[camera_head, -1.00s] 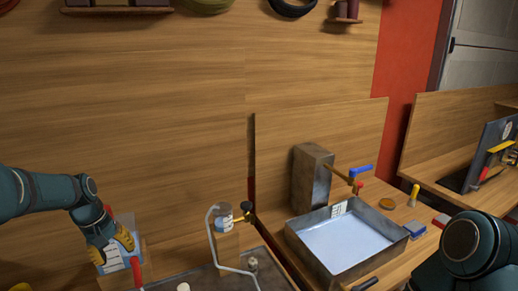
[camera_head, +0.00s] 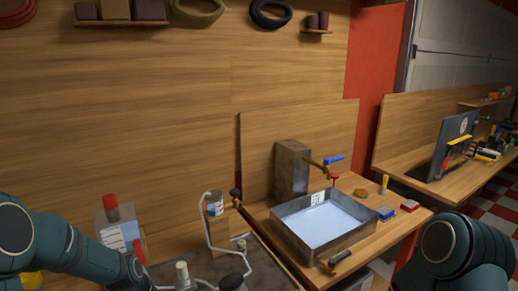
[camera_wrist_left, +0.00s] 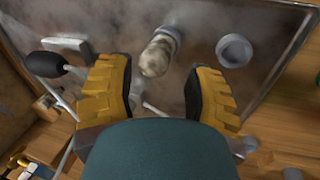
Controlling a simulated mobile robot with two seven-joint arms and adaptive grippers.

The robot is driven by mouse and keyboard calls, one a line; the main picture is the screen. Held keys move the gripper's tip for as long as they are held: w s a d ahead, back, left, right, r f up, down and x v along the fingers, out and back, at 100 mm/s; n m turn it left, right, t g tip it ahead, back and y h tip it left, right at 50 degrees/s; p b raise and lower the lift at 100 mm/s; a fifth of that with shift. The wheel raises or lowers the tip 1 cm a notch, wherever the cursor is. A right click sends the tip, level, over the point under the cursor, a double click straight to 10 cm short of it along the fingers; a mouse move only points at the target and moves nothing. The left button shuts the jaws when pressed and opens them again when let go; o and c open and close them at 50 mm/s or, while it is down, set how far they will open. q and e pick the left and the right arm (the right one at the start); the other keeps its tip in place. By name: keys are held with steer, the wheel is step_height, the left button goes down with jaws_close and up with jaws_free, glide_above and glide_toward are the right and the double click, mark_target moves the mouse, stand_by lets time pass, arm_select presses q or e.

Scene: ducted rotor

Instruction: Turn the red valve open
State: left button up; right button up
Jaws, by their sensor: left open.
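A small red part (camera_head: 335,178) sits just below a blue lever (camera_head: 333,159) on the brass tap above the metal basin. A slim red piece (camera_head: 138,247) stands at lower left beside my left arm. I cannot tell which is the task's valve. In the left wrist view, my left gripper (camera_wrist_left: 158,92) is open over a grey worn surface, its yellow fingers apart. A pale, stained rounded knob on a grey fitting (camera_wrist_left: 157,56) shows between and beyond the fingertips. Contact is not clear. In the head view the left gripper is hidden, and the right gripper is out of frame.
A bottle with a red cap (camera_head: 110,202) stands at left. A bent grey pipe (camera_head: 209,235) and black knobs rise from the dark bench. The metal basin (camera_head: 290,247) stands on the wooden bench to the right. A grey ring (camera_wrist_left: 234,50) shows in the left wrist view.

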arm_select(q)
steer(key=s+d+f+m, duration=0.1)
steer(key=s+d+f, duration=0.4)
steer(key=s+d, duration=0.2)
steer(key=s+d+f+m+h, duration=0.1)
steer(key=s+d+f, duration=0.5)
steer(key=s+d, duration=0.2)
steer(key=shift+s+d+m, duration=0.2)
steer(key=shift+d+m, duration=0.2)
steer(key=shift+d, duration=0.75)
steer(key=shift+f, duration=0.1)
